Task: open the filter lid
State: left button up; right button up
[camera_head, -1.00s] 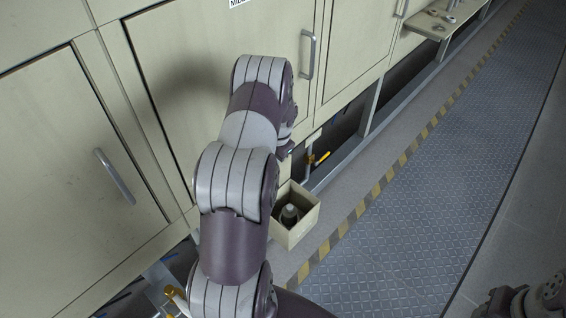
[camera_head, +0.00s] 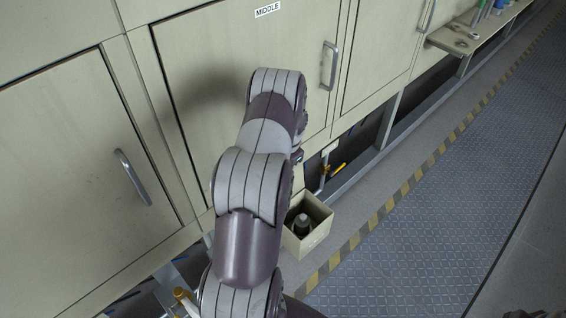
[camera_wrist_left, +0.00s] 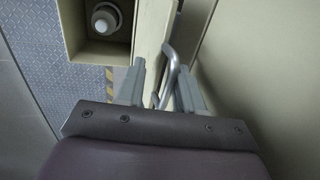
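In the left wrist view an open beige box (camera_wrist_left: 75,42) holds a pale round-topped canister (camera_wrist_left: 105,19). A beige panel that looks like the filter lid (camera_wrist_left: 153,32) stands edge-on beside the box opening, with a bent metal handle (camera_wrist_left: 171,66) on its right side. My left gripper (camera_wrist_left: 160,84) has its fingers apart, with the handle and part of the panel between them; I cannot tell whether they touch. In the head view the box (camera_head: 318,232) with its canister (camera_head: 302,223) stands low beside the cabinets, right of my left arm. The arm hides most of the left gripper there.
Cabinet doors with handles (camera_head: 133,177) (camera_head: 329,66) line the left side. A yellow-handled valve (camera_head: 337,169) sits beneath them, near the box. A shelf (camera_head: 455,41) juts out farther back. The patterned walkway (camera_head: 420,230) on the right is clear.

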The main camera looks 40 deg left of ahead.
pick_arm(q)
jog(key=shift+w+a+r, duration=0.1)
jog(key=shift+a, duration=0.05)
jog(key=shift+w+r, duration=0.1)
jog(key=shift+r, duration=0.25)
notch_tip(320, 180, up, 12)
jog(key=d, duration=0.2)
jog(key=shift+d+f, duration=0.1)
